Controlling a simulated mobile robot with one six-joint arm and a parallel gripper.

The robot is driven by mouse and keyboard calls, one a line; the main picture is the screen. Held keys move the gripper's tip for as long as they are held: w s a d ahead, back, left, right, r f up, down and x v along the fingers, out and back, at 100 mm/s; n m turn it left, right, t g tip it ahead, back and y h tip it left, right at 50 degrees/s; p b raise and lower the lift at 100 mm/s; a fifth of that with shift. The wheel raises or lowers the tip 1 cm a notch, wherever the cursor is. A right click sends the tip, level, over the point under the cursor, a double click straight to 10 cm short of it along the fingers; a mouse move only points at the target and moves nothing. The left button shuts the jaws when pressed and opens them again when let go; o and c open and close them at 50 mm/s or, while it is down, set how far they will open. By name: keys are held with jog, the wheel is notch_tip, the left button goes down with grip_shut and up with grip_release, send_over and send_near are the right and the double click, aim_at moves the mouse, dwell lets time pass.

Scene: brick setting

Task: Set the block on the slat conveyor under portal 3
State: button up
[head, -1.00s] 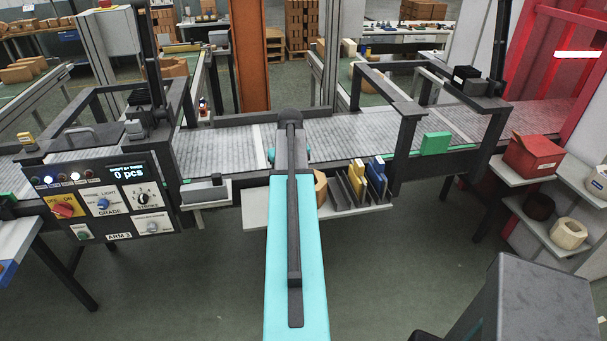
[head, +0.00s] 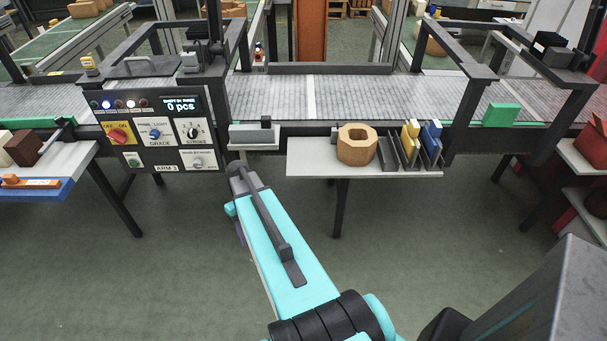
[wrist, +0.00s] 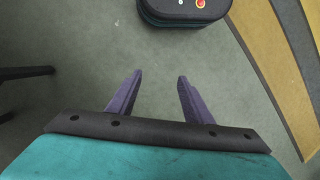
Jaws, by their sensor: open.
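The slat conveyor (head: 350,92), a belt of grey slats, runs across the head view. Dark portal frames stand over it, one at the left (head: 240,45) and one at the right (head: 480,72); I cannot read a portal number. A tan octagonal block (head: 357,152) with a hole lies on the light shelf in front of the belt. Whether this is the task's block I cannot tell. My gripper (wrist: 160,76) is open and empty over the floor in the wrist view. In the head view its jaws are mostly hidden by my arm, below and left of the shelf.
A control panel marked ARM 3 (head: 155,132) hangs left of the shelf (head: 310,163). A rack beside the tan block holds yellow (head: 409,139) and blue (head: 430,142) pieces. A green block (head: 501,115) sits at the belt's near edge. Open floor lies below the shelf.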

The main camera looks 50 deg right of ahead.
jog(key=s+a+f+n+g+b, duration=0.1)
jog(key=s+a+f, duration=0.45)
jog(key=a, duration=0.25)
jog(key=s+a+f+n+g+b, duration=0.1)
jog(key=s+a+f, duration=0.3)
jog(key=a+f, duration=0.4)
jog(key=s+a+f+h, duration=0.1)
jog(key=s+a+f, duration=0.2)
jog(key=s, duration=0.2)
jog(key=s+a+f+h+b, duration=0.1)
jog(key=s+a+f, duration=0.2)
jog(key=s, duration=0.3)
jog(key=shift+s+a+g, duration=0.25)
jog(key=shift+a+g, duration=0.15)
jog(key=shift+a, duration=0.2)
jog(key=c, duration=0.4)
